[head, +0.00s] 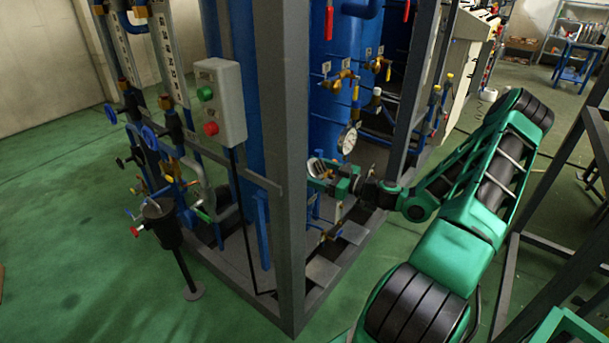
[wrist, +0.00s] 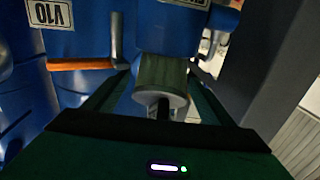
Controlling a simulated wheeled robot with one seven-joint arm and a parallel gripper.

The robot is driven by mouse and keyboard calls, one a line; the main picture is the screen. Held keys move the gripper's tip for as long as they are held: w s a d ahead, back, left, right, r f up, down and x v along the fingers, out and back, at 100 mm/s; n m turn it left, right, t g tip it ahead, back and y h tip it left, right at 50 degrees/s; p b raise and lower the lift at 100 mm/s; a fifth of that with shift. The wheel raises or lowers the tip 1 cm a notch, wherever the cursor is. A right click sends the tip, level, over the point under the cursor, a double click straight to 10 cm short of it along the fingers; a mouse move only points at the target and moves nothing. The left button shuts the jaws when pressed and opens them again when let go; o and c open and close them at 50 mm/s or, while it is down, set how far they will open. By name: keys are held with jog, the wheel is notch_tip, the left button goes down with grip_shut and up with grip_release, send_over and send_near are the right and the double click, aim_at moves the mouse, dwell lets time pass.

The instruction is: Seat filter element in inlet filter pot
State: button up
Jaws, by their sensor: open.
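In the wrist view, a short grey-green cylinder (wrist: 163,72) with a pale round end and a dark centre lies between my open gripper's fingers (wrist: 160,88). It looks like the filter element, but I cannot be sure; whether the fingers touch it is unclear. A small pale object (head: 315,165) shows at the gripper in the head view. A dark open-topped pot (head: 161,222) stands on a thin pole at the left, apart from my gripper; it may be the inlet filter pot.
The grey post (head: 283,150) stands between my gripper and the dark pot. A control box (head: 220,100) with green and red buttons hangs on the frame. Blue vessels, valves and a pressure gauge (head: 348,138) crowd the gripper. Green floor (head: 80,260) is clear at left.

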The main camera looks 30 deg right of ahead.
jog(key=shift+w+a, duration=0.25)
jog(key=shift+w, duration=0.3)
jog(key=shift+c, duration=0.5)
jog(key=c, duration=1.3)
jog(key=shift+o, duration=0.2)
